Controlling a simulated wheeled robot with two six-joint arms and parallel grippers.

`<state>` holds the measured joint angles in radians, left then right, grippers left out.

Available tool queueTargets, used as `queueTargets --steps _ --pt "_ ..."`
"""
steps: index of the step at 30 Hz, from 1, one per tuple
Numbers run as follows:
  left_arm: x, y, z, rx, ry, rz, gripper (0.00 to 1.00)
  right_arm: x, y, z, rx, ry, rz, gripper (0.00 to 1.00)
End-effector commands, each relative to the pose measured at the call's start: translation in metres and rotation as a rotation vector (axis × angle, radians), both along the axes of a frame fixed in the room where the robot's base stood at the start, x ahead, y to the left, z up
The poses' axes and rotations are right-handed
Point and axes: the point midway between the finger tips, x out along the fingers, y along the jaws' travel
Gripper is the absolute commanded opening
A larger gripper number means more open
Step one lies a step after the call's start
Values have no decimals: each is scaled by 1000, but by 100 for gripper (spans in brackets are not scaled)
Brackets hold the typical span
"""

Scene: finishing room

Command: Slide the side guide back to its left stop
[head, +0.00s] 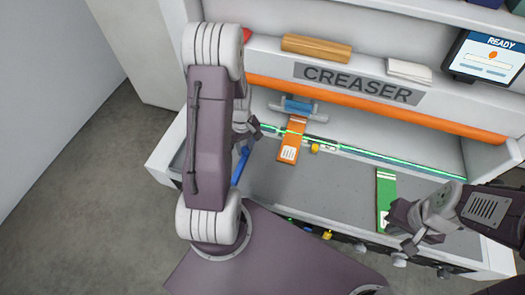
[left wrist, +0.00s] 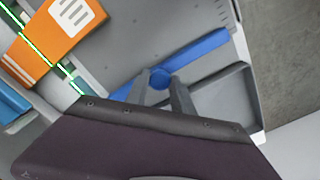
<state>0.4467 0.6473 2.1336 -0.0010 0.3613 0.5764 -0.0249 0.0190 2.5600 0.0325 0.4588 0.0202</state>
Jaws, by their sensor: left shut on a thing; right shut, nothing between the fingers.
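The side guide is a long blue bar (head: 240,166) near the left end of the grey creaser bed, partly hidden by my left arm. In the left wrist view the blue bar (left wrist: 205,50) runs diagonally and carries a round blue knob (left wrist: 160,77). My left gripper (left wrist: 163,88) is shut on this knob. In the head view my left gripper (head: 244,147) is mostly covered by my arm. I cannot make out a left stop. My right gripper (head: 401,248) is shut and empty at the right front of the bed.
An orange piece with a white label (head: 288,150) lies right of the guide, and a green one (head: 386,190) lies further right. A green-lit line (head: 365,153) crosses the bed. A grey recess (left wrist: 225,90) adjoins the bar.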

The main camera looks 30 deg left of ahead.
Motion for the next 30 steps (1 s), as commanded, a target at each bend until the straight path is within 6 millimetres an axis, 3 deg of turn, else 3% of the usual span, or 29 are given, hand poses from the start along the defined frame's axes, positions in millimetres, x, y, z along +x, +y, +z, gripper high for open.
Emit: queueTargets --steps 5,14,15,17,26,30 --pt "-4 19 0 2 -4 0 0 0 0 1 0 0 0 0" --pt "-4 21 1 4 -6 -1 0 0 0 1 0 0 0 0" --pt "-4 21 1 4 -6 -1 37 0 0 1 0 0 0 0" --pt "-4 21 1 3 -5 0 50 0 0 1 0 0 0 0" --pt "-4 20 1 2 -3 -1 50 0 0 1 0 0 0 0" --pt "-4 21 20 4 -7 0 50 0 0 -2 0 0 0 0"
